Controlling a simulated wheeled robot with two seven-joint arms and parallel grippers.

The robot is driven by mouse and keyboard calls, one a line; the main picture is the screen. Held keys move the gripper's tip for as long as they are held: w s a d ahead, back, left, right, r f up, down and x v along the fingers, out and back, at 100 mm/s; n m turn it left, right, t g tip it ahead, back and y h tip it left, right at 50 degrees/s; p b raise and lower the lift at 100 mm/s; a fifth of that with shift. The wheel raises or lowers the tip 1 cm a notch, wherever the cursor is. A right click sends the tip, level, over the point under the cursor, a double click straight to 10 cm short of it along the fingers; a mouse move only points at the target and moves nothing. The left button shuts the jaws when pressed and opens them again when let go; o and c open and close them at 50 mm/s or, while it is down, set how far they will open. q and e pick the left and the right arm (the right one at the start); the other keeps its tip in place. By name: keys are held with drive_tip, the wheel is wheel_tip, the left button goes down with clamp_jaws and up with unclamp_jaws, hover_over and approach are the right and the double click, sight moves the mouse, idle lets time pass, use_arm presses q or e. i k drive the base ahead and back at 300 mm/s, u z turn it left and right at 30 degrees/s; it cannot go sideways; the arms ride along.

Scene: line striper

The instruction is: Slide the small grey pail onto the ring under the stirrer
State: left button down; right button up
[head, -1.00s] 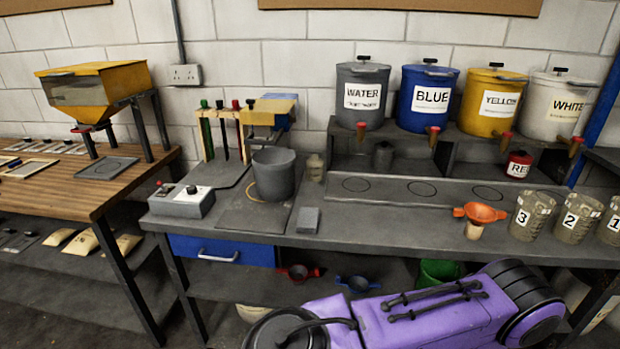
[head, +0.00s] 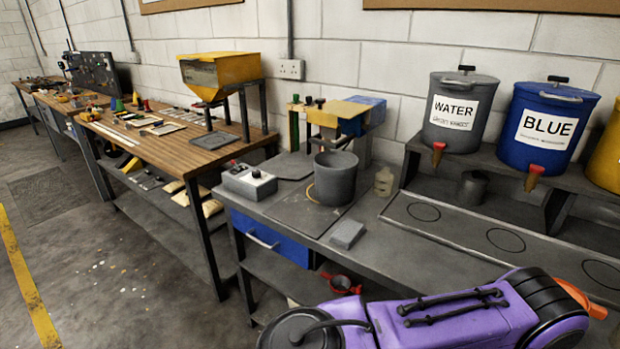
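The grey pail (head: 335,178) stands upright on a dark board (head: 290,212) on the grey bench. A thin tan ring (head: 309,194) shows on the board at the pail's lower left; the pail hides the rest of it. The stirrer, with a yellow and blue head (head: 352,115), stands behind the pail. I cannot tell how the pail's middle lines up with it. A smaller grey pot (head: 473,188) sits below the WATER drum.
A control box (head: 249,181) stands left of the pail, a small grey block (head: 347,234) in front and a pale bottle (head: 383,181) to its right. WATER (head: 450,112) and BLUE (head: 548,125) drums stand on the right shelf.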

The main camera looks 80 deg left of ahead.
sight(335, 170)
drive_tip(key=u, duration=0.95)
drive_tip(key=i, duration=0.8)
drive_tip(key=u, duration=0.8)
